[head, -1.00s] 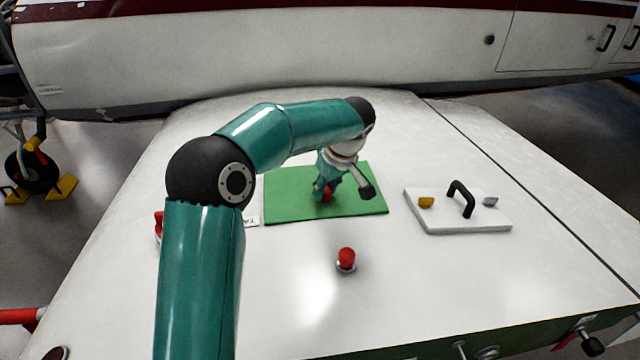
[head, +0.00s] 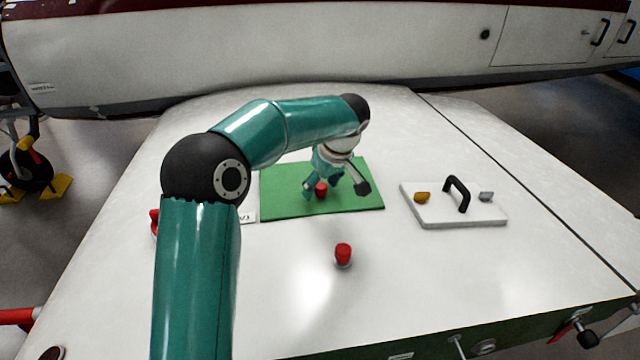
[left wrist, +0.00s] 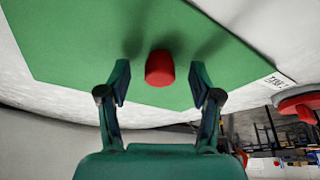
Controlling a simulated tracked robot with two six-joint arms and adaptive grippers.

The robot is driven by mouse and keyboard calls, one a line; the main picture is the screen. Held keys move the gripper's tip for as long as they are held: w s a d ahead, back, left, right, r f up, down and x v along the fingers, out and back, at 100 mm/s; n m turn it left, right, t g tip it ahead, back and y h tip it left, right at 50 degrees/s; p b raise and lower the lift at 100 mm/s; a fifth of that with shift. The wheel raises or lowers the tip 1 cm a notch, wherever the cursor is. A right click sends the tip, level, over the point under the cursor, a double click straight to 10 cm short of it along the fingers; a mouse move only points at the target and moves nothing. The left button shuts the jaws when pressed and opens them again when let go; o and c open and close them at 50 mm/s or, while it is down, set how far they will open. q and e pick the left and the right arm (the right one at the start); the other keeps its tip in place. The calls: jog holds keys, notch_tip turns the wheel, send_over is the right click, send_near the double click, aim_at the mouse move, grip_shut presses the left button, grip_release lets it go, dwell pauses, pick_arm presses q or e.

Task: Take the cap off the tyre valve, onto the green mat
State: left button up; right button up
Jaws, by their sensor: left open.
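A red cap (head: 321,190) stands on the green mat (head: 360,198), and it also shows in the left wrist view (left wrist: 160,68). My left gripper (head: 322,187) is over the mat with its fingers spread. In the left wrist view its open fingers (left wrist: 160,82) are on either side of the cap, with a gap at each side. No tyre valve shows clearly. A wheel (head: 28,168) stands on the floor at the far left, partly cut off. My right gripper is in neither view.
A red knob on a silver base (head: 343,254) stands on the white top in front of the mat. A white board (head: 460,220) with a black handle lies to the right.

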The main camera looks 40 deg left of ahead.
aim_at(321, 186)
pick_arm(q)
jog(key=shift+r, duration=0.2)
jog(key=shift+r+p, duration=2.55)
jog(key=shift+r, duration=0.85)
jog(key=shift+f, duration=0.1)
